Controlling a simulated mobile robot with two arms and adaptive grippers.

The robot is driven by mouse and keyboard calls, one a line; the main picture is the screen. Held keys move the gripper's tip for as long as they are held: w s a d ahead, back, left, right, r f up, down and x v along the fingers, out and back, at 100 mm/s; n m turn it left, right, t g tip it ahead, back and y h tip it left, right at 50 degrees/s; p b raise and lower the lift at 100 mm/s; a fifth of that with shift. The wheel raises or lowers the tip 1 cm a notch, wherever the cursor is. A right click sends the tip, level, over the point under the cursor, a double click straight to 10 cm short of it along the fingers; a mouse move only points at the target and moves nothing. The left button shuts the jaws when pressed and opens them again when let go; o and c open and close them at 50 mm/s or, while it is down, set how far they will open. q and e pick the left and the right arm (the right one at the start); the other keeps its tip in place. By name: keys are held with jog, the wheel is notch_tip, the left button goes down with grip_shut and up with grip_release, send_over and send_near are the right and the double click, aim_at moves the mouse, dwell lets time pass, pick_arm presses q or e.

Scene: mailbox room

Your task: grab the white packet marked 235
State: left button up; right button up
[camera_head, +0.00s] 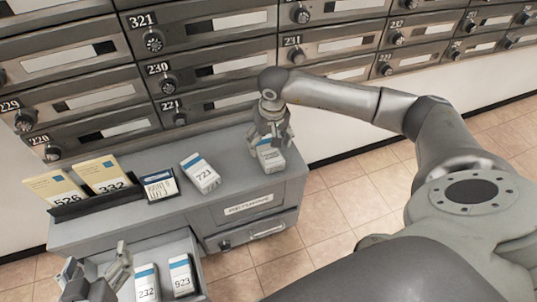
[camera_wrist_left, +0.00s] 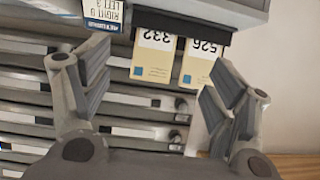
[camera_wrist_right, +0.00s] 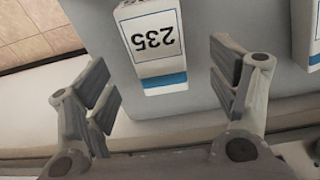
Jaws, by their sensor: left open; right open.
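The white packet marked 235 (camera_wrist_right: 153,42), with a blue band, lies on the grey cabinet top near its right end. In the head view this packet (camera_head: 271,158) is partly hidden by my right gripper (camera_head: 270,132). My right gripper is open, and in the right wrist view its fingers (camera_wrist_right: 165,95) stand on either side of the packet's near end, with nothing held. My left gripper (camera_head: 98,268) is open and empty at the lower left, in front of the cabinet. In the left wrist view its fingers (camera_wrist_left: 150,95) are apart.
On the cabinet top (camera_head: 228,168) stand yellow envelopes 526 (camera_head: 55,187) and 332 (camera_head: 105,174), a blue-and-white sign (camera_head: 160,187) and packet 723 (camera_head: 200,173). An open drawer holds packets 232 (camera_head: 147,283) and 923 (camera_head: 182,276). Mailboxes (camera_head: 215,68) line the wall behind.

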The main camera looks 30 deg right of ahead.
aim_at(269, 150)
jog(key=shift+w+f, duration=0.1)
jog(key=shift+f, duration=0.5)
jog(key=f, duration=0.1)
jog(key=f+b, duration=0.1)
jog(key=f, duration=0.1)
jog(key=w+f, duration=0.1)
jog(key=shift+d+f+b, duration=0.15)
jog(key=shift+d+b, duration=0.15)
jog(key=shift+b, duration=0.1)
pick_arm(q)
jog(key=w+d+r+t+h, duration=0.1)
jog(key=w+d+r+t, duration=0.1)
jog(key=r+t, duration=0.3)
notch_tip(269, 150, up, 3)
jog(key=shift+w+r, duration=0.1)
jog(key=shift+w, duration=0.45)
pick_arm(e)
jog(key=shift+f, duration=0.15)
jog(key=c, duration=1.2)
